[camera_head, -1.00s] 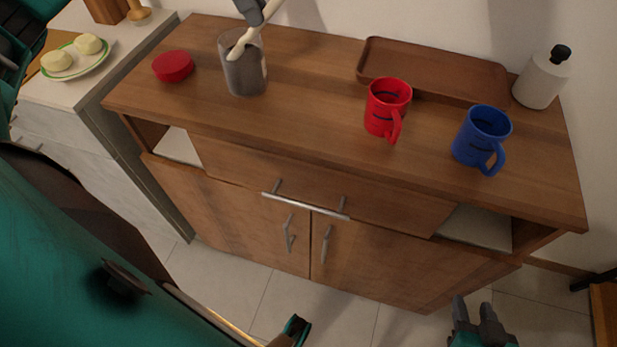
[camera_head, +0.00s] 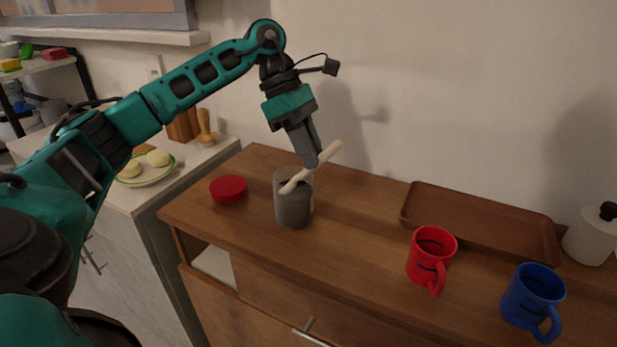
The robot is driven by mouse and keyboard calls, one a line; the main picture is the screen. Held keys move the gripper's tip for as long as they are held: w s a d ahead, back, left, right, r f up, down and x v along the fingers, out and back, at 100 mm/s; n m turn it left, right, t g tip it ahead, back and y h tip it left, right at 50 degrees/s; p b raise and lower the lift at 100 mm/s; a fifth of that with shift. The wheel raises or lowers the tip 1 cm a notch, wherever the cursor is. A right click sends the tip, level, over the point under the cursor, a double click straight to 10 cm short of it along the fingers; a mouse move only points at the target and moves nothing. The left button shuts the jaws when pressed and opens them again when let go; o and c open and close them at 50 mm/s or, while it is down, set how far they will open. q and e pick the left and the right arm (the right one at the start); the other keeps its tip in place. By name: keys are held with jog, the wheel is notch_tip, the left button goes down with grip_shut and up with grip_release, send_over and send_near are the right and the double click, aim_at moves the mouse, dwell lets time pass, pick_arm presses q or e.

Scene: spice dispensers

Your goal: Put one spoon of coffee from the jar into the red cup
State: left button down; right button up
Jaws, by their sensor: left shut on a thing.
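The jar (camera_head: 294,207) stands open on the wooden cabinet top, a clear-walled grey container with dark contents. My left gripper (camera_head: 313,163) is above the jar and shut on a pale wooden spoon (camera_head: 327,153). The spoon is tilted, and its lower end is at the jar's mouth; whether it holds coffee cannot be told. The red cup (camera_head: 432,256) stands upright to the right of the jar, its handle toward the front. My right gripper is not in view.
A blue cup (camera_head: 533,298) stands right of the red cup. A plate (camera_head: 147,175) sits on the left counter. The cabinet top between jar and red cup is clear.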

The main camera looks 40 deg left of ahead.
pick_arm(q)
jog(key=shift+r, duration=0.15)
jog(key=shift+r+p, duration=1.35)
jog(key=shift+r, duration=0.05)
jog(key=shift+r, duration=0.1)
jog(key=shift+r+p, duration=1.4)
jog(key=shift+r, duration=0.05)
